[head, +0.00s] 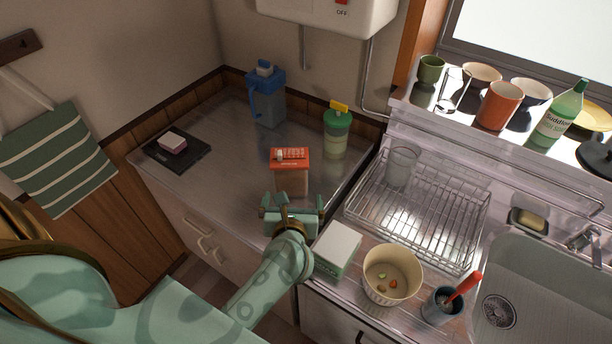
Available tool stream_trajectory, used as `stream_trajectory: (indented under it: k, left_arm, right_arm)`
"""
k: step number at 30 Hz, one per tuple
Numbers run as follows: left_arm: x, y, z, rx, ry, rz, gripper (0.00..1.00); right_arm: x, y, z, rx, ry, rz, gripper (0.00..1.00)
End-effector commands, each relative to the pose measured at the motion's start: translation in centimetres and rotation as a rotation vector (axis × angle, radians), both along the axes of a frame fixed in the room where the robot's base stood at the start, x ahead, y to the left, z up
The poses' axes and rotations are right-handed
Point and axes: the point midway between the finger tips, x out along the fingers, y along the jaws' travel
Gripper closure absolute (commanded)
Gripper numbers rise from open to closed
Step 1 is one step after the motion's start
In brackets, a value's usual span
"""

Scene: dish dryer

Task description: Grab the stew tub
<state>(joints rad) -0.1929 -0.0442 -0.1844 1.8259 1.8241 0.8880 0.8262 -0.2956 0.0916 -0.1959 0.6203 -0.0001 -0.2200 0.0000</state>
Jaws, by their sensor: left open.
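The tub with an orange-red lid and a brownish see-through body (291,177), which seems to be the stew tub, stands upright on the metal counter (215,152). My left gripper (292,208) is open, just in front of the tub's near side. It hides the tub's foot, so I cannot tell whether the fingers touch it. Nothing shows between the fingers. My right gripper is not in view.
A green-lidded jar (336,133) and a blue-topped pitcher (267,97) stand behind the tub. A white-and-green box (337,249), a cream bucket (391,274) and a wire dish rack (418,208) are to the right. The counter left of the tub is clear up to a black scale (177,151).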

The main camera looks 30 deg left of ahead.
Motion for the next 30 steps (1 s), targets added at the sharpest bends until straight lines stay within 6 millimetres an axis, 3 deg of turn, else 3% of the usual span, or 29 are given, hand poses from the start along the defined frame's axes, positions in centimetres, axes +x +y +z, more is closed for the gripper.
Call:
stream_trajectory:
  k: [3,7,15,23,30]
  left_arm:
    - [0.0,0.6,-0.8,-0.061,0.006,0.051,0.0]
    - [2.0,1.9,-1.8,-0.063,0.002,0.055,0.0]
    - [7.0,4.8,-4.3,-0.06,0.002,0.053,0.0]
    - [8.9,6.0,-5.2,-0.06,0.003,0.051,0.0]
    - [11.8,7.8,-7.0,-0.059,0.002,0.051,0.0]
  right_arm:
    - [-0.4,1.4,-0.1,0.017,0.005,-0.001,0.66]
    - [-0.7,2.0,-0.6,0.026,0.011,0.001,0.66]
    - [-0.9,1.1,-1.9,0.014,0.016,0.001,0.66]
    - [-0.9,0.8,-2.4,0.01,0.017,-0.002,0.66]
    - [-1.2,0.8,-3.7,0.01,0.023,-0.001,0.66]
